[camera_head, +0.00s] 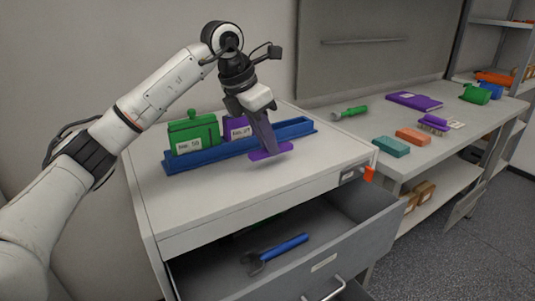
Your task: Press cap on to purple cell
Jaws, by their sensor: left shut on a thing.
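The purple cell (236,129) stands in the blue rack, partly hidden behind my left gripper, with a white label on its front. A flat purple cap (272,152) is in my left gripper (268,146), which points down and is shut on it. The cap is in front of the rack, over or at the white cabinet top; I cannot tell whether it touches the top. A green cell (195,135) with a green cap and knob stands in the left part of the rack. My right gripper is not in view.
The blue rack (297,128) has an empty stretch at its right. An open grey drawer (325,239) below holds a blue-handled wrench (280,252). The bench (365,125) at right carries a green tool (348,113), blocks and a brush.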

